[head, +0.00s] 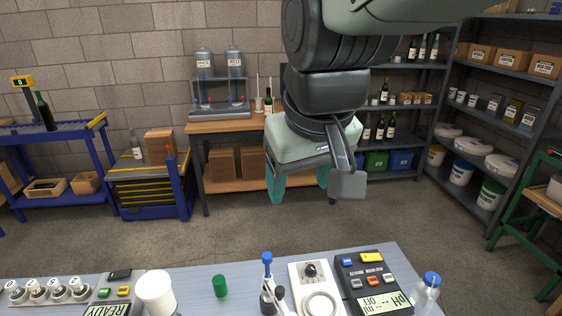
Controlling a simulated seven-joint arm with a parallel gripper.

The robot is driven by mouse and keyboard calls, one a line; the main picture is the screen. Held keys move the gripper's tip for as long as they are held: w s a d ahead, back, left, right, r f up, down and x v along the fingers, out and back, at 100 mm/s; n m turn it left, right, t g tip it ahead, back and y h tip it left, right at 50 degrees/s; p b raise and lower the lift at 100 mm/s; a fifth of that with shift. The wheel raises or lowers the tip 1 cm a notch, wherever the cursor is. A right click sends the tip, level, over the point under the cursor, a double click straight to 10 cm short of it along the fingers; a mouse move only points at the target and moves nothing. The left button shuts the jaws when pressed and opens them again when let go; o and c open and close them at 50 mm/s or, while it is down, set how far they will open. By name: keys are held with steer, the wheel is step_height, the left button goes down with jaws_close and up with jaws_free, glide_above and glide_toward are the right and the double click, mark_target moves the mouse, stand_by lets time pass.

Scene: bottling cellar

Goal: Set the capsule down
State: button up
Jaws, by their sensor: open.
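The capsule, a small dark green cylinder (220,286), stands upright on the grey worktop (195,278) at the lower middle of the head view. My gripper (298,184) hangs pointing down in the middle of the picture, above and to the right of the capsule, well apart from it. Its two teal fingers are spread and nothing shows between them.
A white cup (156,291) stands left of the capsule. A blue-capped pipette (268,283), a white stirrer (315,287), a pH meter (372,283) and a blue-capped bottle (425,293) stand to its right. Several small jars (58,289) line the left.

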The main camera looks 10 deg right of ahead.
steer(key=s+d+r+m+t, duration=0.1)
steer(key=s+d+m, duration=0.1)
steer(key=s, duration=0.6)
steer(key=shift+d+r, duration=0.15)
steer(key=shift+d, duration=0.2)
stand_by(0.5)
